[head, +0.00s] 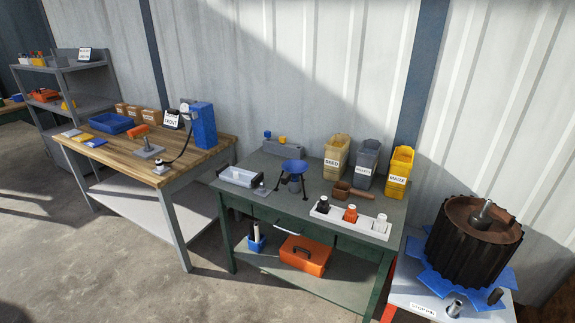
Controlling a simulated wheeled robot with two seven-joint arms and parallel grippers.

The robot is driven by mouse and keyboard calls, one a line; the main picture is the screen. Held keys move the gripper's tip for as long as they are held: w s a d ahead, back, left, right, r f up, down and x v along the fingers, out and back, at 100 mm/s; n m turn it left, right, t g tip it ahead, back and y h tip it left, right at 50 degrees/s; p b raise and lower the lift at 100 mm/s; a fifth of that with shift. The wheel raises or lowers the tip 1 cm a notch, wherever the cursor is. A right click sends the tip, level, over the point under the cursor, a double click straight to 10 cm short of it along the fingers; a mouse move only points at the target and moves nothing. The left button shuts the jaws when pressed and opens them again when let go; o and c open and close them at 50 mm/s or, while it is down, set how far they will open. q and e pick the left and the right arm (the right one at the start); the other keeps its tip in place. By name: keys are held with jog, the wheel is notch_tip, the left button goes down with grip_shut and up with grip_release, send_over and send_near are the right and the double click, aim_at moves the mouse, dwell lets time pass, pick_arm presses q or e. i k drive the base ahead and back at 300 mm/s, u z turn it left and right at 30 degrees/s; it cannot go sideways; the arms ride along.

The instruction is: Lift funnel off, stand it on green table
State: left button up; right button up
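A blue funnel-like bowl (293,166) sits on top of a small dark stand (293,186) with splayed legs on the green table (265,205). What lies under the bowl is too small to make out clearly. The green table has a grey-green top with bare patches in front of the stand and to its left. Neither of my grippers shows in the head view.
On the green table stand a clear tray (240,177), seed bin (336,155), pellets bin (364,162), maize bin (398,172), a brown scoop (342,191) and a white bottle rack (335,217). A black ribbed drum (462,255) stands right; a wooden bench (210,160) left.

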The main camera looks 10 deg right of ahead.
aim_at(267, 167)
jog(key=u, duration=0.6)
jog(key=i, duration=0.8)
jog(key=u, duration=0.5)
jog(key=i, duration=0.9)
jog(key=z, duration=0.8)
jog(key=i, duration=0.95)
jog(key=z, duration=0.9)
